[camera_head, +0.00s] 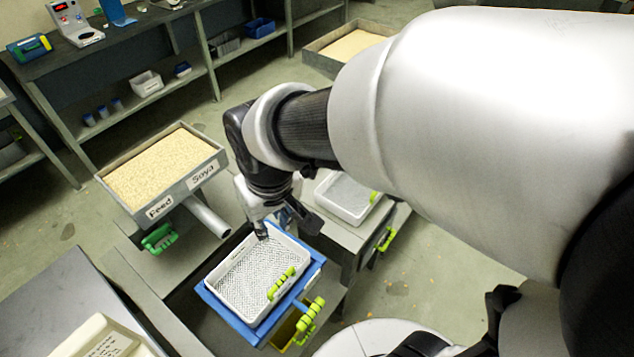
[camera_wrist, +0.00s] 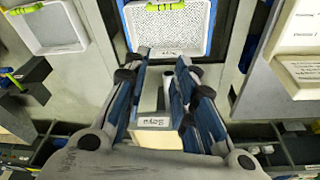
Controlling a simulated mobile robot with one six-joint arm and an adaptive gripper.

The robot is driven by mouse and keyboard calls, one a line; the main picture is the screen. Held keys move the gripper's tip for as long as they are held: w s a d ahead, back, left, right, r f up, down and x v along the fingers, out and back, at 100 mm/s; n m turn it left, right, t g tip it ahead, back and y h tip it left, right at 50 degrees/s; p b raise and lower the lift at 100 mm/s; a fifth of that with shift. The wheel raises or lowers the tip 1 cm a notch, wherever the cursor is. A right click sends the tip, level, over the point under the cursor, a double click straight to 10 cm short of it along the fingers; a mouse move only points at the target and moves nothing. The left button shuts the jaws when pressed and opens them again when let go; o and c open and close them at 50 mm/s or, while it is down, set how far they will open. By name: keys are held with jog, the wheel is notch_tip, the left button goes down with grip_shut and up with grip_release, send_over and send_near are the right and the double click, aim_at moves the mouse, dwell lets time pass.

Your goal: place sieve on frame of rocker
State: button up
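A white sieve with a mesh bottom and a lime-green handle (camera_head: 230,279) lies on the blue rocker frame (camera_head: 236,325). Blue shows around its edges; I cannot tell if it is fully seated. In the wrist view the sieve (camera_wrist: 168,28) is at the top, with its labelled edge towards me, on the blue frame (camera_wrist: 217,32). My gripper (camera_head: 272,230) is at the sieve's far edge, opposite the handle. In the wrist view my gripper (camera_wrist: 163,62) has its fingers apart with nothing between them. Contact with the rim cannot be told.
A second white tray (camera_head: 343,200) with a green handle stands on a grey unit to the right. A box of grain labelled Feed Soya (camera_head: 160,170) stands at the left, with a pipe (camera_head: 207,217) beside it. Shelves line the back; a beige box (camera_head: 100,338) is front left.

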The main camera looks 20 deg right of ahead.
jog(key=s+d+r+m+t, duration=0.1)
jog(key=s+d+r, duration=0.2)
jog(key=s, duration=0.3)
jog(key=s+d+r+m+t, duration=0.1)
jog(key=s+d+r, duration=0.2)
jog(key=s+d, duration=0.2)
jog(key=shift+s+r+m, duration=0.2)
jog(key=shift+s+m, duration=0.1)
jog(key=shift+s, duration=0.1)
jog(key=shift+d, duration=0.1)
dwell(0.5)
